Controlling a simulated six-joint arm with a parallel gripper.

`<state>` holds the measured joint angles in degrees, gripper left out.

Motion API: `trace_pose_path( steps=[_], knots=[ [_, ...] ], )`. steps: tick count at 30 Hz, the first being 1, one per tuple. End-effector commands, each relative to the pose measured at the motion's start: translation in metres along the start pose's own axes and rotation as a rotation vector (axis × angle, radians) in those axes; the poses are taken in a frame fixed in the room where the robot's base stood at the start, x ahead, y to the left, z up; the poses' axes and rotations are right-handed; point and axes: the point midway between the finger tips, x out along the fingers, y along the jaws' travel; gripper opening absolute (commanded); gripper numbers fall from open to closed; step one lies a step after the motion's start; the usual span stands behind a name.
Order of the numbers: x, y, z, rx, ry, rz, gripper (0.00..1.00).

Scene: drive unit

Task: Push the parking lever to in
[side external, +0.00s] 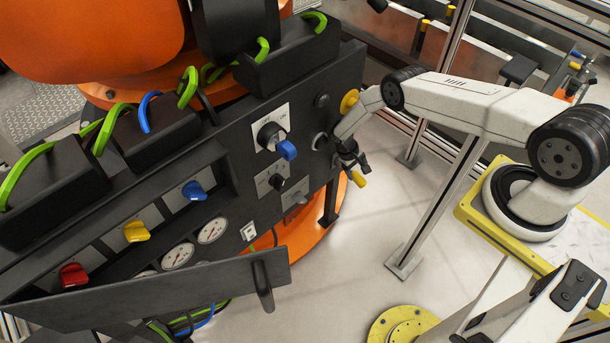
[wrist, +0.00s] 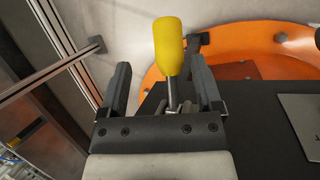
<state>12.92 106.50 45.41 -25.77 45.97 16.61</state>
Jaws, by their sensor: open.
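A lever with a yellow grip (wrist: 168,45) and a thin metal shaft fills the middle of the wrist view. It is the only lever at my gripper, and I take it as the parking lever; no label on it is readable. In the side view its yellow grip (side external: 359,179) points down and right at the right end of the dark panel. My gripper (wrist: 160,66) is open, with one finger on each side of the lever and visible space beside both. In the side view my gripper (side external: 352,158) is small and partly merges with the lever's dark base.
The dark panel (side external: 228,168) carries a blue-handled switch (side external: 287,150), several coloured knobs and gauges. An open dark flap (side external: 160,290) juts out at the lower left. Pale floor (side external: 350,240) lies clear below the lever.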

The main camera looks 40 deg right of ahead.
Motion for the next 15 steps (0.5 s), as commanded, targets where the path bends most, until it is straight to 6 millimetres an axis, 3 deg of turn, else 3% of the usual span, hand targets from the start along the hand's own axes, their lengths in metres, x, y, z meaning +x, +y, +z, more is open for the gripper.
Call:
trace_pose_path(
  steps=[15],
  knots=[
    [-0.035, 0.011, 0.009, 0.000, 0.001, 0.001, 0.83]
  ],
)
